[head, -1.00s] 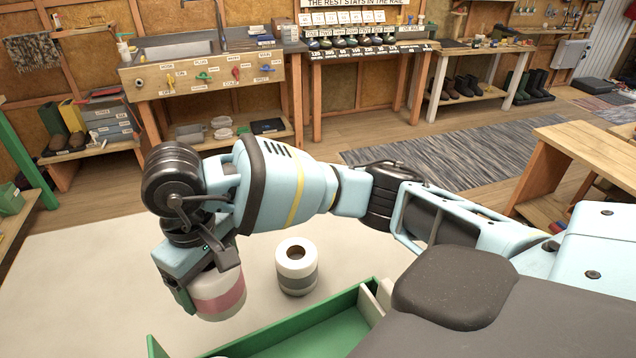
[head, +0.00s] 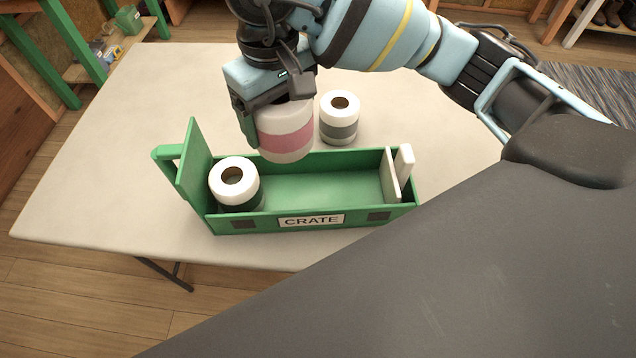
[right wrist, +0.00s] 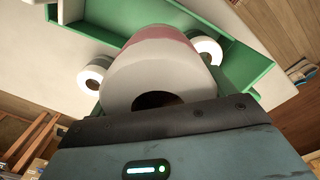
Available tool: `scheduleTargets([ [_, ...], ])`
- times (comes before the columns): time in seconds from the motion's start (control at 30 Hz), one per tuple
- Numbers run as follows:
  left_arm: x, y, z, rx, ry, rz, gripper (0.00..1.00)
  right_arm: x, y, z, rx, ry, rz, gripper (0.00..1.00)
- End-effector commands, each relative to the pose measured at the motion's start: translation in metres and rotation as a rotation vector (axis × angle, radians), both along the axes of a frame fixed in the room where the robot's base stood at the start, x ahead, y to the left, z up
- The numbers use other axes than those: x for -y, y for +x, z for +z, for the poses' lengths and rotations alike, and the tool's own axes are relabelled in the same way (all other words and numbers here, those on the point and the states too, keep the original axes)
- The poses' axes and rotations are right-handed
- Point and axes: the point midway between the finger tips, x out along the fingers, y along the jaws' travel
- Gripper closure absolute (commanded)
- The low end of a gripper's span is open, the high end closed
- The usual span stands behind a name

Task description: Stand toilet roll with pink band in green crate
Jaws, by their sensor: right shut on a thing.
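The toilet roll with a pink band (head: 287,137) is upright in my right gripper (head: 272,112), which is shut on it. It hangs by the back wall of the green crate (head: 310,190), its lower edge overlapping that wall in the head view. In the right wrist view the pink-banded roll (right wrist: 150,75) fills the middle, with the green crate (right wrist: 245,65) beyond it. A roll with a dark band (head: 234,182) stands in the crate's left end; the crate's middle is empty. My left gripper is not in view.
A roll with a grey band (head: 339,120) stands on the pale table (head: 110,160) just behind the crate. White upright pieces (head: 391,175) are at the crate's right end. The table left of the crate is clear.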

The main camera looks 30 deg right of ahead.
Motion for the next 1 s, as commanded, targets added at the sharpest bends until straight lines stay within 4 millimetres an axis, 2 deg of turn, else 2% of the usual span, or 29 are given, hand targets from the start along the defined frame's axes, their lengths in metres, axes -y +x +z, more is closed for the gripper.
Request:
scheduleTargets([
  [0.27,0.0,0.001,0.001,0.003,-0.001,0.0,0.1,0.0,0.0,0.002,0.001,-0.001,-0.003,0.43],
  [0.37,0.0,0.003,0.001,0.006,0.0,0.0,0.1,0.0,0.0,-0.002,-0.001,-0.001,-0.003,0.43],
  [0.47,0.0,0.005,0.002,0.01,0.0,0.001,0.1,0.0,-0.001,-0.017,-0.005,-0.002,-0.003,0.43],
  [0.8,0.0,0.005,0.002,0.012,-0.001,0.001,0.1,0.0,-0.001,-0.094,-0.005,-0.002,-0.003,0.43],
  [1.0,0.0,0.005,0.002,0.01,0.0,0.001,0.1,0.0,0.0,-0.126,-0.001,-0.001,-0.003,0.43],
])
